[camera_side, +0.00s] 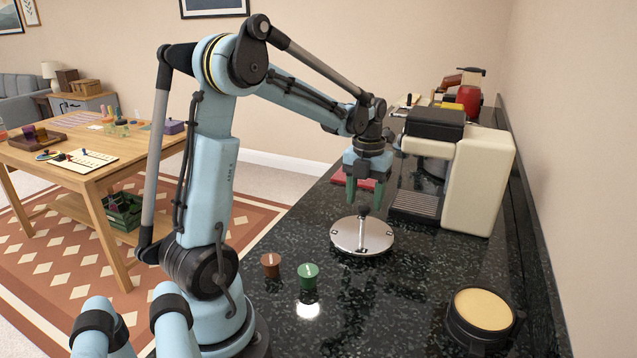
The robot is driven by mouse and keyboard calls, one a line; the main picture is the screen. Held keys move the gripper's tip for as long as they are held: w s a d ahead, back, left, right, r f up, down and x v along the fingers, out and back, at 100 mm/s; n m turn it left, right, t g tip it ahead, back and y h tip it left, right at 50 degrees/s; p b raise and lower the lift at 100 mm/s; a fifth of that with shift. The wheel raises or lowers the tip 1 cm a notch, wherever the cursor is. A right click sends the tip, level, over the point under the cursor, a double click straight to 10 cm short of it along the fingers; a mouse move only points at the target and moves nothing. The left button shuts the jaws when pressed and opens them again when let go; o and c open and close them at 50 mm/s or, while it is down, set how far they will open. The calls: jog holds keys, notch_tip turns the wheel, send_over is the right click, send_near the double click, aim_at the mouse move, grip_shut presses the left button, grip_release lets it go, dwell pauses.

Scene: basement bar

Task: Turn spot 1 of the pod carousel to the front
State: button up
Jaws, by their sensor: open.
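The pod carousel (352,240) is a low, round, shiny metal disc on the dark counter, with a dark post or knob (363,212) at its middle. Its spot numbers are too small to read from here, so I cannot tell where spot 1 points. A brown pod (271,266) and a green pod (308,276) stand on the counter in front of the carousel.
A cream coffee machine (478,180) with a drip tray (418,204) stands close to the right of the carousel. A round container with a yellowish top (483,309) is at the front right.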

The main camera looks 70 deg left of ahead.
notch_tip(320, 180, up, 11)
jog(key=shift+f, duration=0.15)
dwell(0.5)
notch_tip(320, 180, down, 12)
jog(key=n, duration=1.8)
grip_shut()
